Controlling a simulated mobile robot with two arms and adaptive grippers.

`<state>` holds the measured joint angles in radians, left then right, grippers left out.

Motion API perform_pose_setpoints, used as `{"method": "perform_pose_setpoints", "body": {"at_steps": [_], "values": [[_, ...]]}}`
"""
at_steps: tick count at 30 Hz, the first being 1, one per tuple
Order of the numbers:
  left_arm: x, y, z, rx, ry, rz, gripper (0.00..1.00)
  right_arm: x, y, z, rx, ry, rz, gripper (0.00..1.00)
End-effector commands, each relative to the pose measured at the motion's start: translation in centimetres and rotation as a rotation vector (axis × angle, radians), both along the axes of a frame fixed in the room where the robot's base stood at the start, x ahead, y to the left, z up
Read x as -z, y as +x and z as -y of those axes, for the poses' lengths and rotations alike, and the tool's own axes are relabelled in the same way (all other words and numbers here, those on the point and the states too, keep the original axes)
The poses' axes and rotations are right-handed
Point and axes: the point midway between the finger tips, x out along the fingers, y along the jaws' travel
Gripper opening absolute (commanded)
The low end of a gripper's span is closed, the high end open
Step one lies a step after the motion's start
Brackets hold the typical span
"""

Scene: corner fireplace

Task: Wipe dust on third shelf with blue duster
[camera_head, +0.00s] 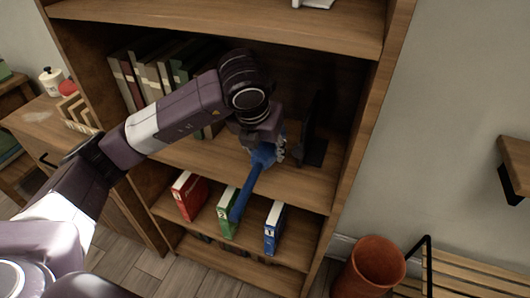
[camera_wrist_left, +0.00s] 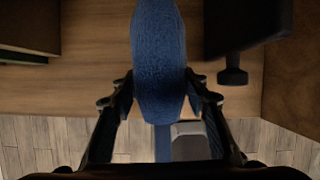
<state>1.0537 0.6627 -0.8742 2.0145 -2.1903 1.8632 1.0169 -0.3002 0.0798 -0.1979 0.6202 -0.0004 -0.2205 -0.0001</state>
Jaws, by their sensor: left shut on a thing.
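The blue duster (camera_head: 245,190) is in my left gripper (camera_head: 264,150), which is shut on it. Its long handle points down and toward the front, past the shelf edge. In the left wrist view the duster's blue fuzzy body (camera_wrist_left: 158,60) lies between the two fingers (camera_wrist_left: 160,95). The wooden shelf (camera_head: 205,158) beneath the gripper holds several books and a dark object. I cannot tell whether the duster touches this shelf. No dust is clearly visible. My right gripper is in neither view.
Upright books (camera_head: 150,72) stand at the shelf's left, and a dark stand (camera_head: 315,145) is right of the gripper. Red (camera_head: 188,195), green (camera_head: 226,211) and blue (camera_head: 273,228) binders stand on the shelf below. A terracotta pot (camera_head: 370,268) is on the floor at right.

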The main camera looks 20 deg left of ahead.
Motion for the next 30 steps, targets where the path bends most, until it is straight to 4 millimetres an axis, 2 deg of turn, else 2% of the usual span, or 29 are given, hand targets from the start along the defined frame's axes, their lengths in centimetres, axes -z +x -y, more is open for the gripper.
{"method": "perform_pose_setpoints", "body": {"at_steps": [1,6,17,30], "values": [[-0.9,0.0,0.0,0.0,0.0,0.001,0.12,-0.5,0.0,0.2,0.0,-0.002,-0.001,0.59],[-2.3,0.0,0.0,0.0,-0.001,0.002,0.12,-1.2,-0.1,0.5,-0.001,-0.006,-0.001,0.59],[-2.5,0.0,0.0,0.0,-0.001,0.001,0.12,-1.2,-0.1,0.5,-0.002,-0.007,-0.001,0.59],[-5.7,0.1,0.0,-0.002,-0.003,0.005,0.12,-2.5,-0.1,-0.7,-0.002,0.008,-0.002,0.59]]}}
